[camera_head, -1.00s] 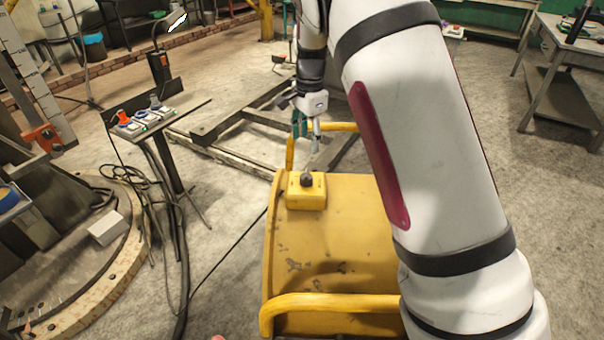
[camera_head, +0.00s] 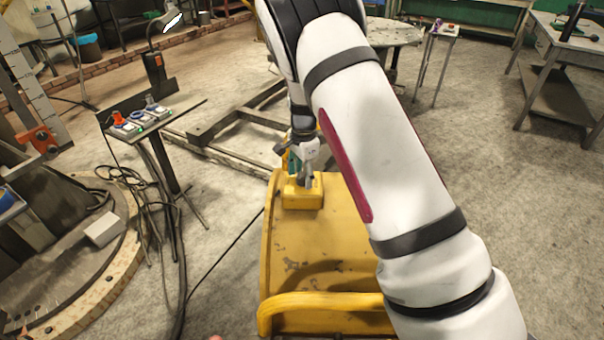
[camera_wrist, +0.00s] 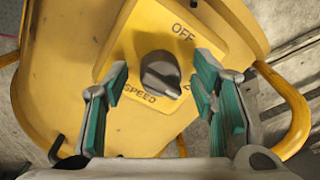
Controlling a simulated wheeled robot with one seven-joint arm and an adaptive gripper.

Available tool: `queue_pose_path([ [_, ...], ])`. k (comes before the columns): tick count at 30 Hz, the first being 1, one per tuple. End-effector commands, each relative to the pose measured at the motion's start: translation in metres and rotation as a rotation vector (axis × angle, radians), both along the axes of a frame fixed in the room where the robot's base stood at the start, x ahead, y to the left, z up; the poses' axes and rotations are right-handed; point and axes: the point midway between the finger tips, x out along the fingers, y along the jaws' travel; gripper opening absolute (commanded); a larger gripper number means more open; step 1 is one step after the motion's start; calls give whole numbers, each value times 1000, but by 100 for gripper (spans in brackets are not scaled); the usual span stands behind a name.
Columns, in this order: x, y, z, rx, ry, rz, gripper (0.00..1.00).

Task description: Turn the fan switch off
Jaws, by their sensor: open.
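The fan switch is a dark grey rotary knob (camera_wrist: 160,75) on a yellow box (camera_wrist: 133,45) marked OFF at the top and SPEED below. In the wrist view the knob's pointer side faces lower right, away from the OFF mark. My gripper (camera_wrist: 158,92) is open, with green-padded fingers on either side of the knob and visible gaps to it. Whether the fingers are level with the knob is unclear.
The box sits on a yellow machine housing (camera_head: 315,255) with a yellow tube handle (camera_head: 325,302) at its near end. A small table (camera_head: 150,122) with colored switches stands left. Cables lie on the floor. Open floor (camera_head: 480,190) is at right.

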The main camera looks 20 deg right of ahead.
Motion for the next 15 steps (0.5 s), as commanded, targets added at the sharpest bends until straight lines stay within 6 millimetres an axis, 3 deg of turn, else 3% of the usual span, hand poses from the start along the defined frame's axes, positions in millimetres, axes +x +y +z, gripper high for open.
queue_pose_path([
  [6, 0, 0, 0, 0, 0, 0, 50],
  [12, 0, 0, 0, 0, 0, 0, 4],
  [15, 0, 0, 0, 0, 0, 0, 4],
])
